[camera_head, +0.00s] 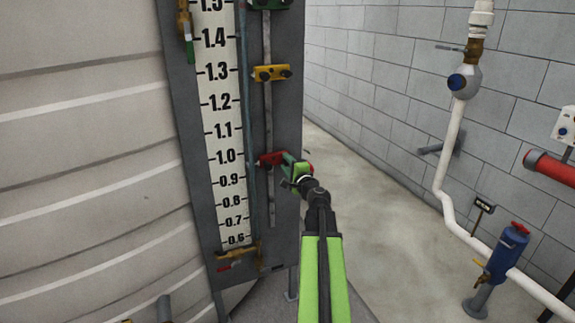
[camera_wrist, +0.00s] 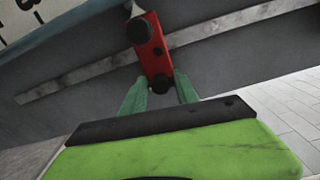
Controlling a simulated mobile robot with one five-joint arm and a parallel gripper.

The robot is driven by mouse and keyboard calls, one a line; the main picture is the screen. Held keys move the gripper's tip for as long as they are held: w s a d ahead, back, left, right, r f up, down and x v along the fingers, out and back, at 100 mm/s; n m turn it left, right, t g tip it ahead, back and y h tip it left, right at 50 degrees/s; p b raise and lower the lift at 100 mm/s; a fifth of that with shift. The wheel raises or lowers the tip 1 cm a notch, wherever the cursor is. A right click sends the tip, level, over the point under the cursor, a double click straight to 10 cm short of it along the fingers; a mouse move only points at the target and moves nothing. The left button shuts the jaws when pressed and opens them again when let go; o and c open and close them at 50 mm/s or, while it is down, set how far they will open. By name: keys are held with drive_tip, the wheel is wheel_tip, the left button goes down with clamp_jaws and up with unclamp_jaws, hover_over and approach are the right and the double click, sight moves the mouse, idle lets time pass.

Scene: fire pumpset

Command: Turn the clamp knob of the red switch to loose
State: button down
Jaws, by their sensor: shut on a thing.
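The red switch (camera_head: 271,159) sits on the vertical rail of the dark gauge panel, beside the scale near the 1.0 mark. In the wrist view the red switch (camera_wrist: 152,50) is a red block with a large black knob (camera_wrist: 139,31) at its far end. A smaller black clamp knob (camera_wrist: 161,84) is at its near end. My gripper (camera_head: 289,160) reaches the right end of the switch. In the wrist view its green fingers (camera_wrist: 160,92) stand on both sides of the clamp knob and are shut on it.
A yellow switch (camera_head: 271,73) and a green switch (camera_head: 268,4) sit higher on the same rail. A brass valve (camera_head: 238,254) is at the scale's foot. A ribbed tank (camera_head: 85,170) stands at left. Open floor (camera_head: 375,215) lies right of the panel, before a white pipe (camera_head: 446,150).

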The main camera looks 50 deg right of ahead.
drive_tip(key=shift+n, duration=0.7)
drive_tip(key=c, duration=0.9)
unclamp_jaws()
